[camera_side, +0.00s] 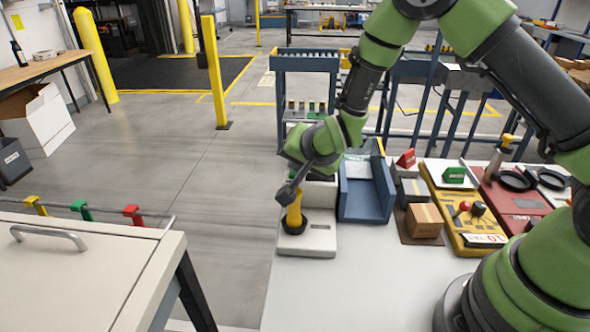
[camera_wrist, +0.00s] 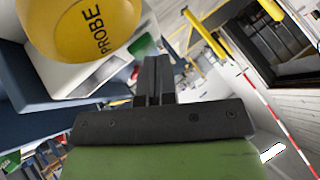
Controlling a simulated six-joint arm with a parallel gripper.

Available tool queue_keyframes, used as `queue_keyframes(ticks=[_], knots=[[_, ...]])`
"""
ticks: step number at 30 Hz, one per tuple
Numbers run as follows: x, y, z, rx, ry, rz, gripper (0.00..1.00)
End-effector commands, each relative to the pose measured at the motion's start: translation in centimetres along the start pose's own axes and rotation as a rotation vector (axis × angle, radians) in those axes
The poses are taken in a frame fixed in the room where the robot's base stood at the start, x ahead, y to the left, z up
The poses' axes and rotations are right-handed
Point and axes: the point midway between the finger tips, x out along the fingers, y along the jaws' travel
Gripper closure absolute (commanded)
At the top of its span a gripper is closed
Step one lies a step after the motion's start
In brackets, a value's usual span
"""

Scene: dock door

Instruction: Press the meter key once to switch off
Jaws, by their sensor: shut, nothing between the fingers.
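A yellow probe (camera_side: 295,213) stands in a dark ring on a cream unit (camera_side: 308,243) at the left front of the white table. In the wrist view the yellow probe (camera_wrist: 85,30), lettered PROBE, fills the upper left, with its pale unit (camera_wrist: 75,75) behind. My gripper (camera_side: 287,195) is just above and left of the probe in the side view; I cannot tell whether it touches. In the wrist view my gripper (camera_wrist: 153,70) has its fingers together and empty. I cannot make out a meter key; my wrist hides part of the unit's back.
A blue open bin (camera_side: 366,200) stands right of the unit. Further right are a cardboard box (camera_side: 424,220), a yellow panel with knobs (camera_side: 460,215) and a red panel (camera_side: 512,205). The white table top (camera_side: 350,280) is bare in front. A cabinet (camera_side: 80,270) stands at left.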

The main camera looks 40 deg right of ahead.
Motion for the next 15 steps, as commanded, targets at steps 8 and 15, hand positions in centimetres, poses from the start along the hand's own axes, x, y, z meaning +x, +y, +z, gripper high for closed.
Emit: queue_keyframes(ticks=[8, 15], knots=[[-0.6, -0.4, -0.4, 0.001, 0.001, 0.0, 1.0], [-1.3, -0.9, -0.9, 0.0, 0.0, 0.0, 1.0]])
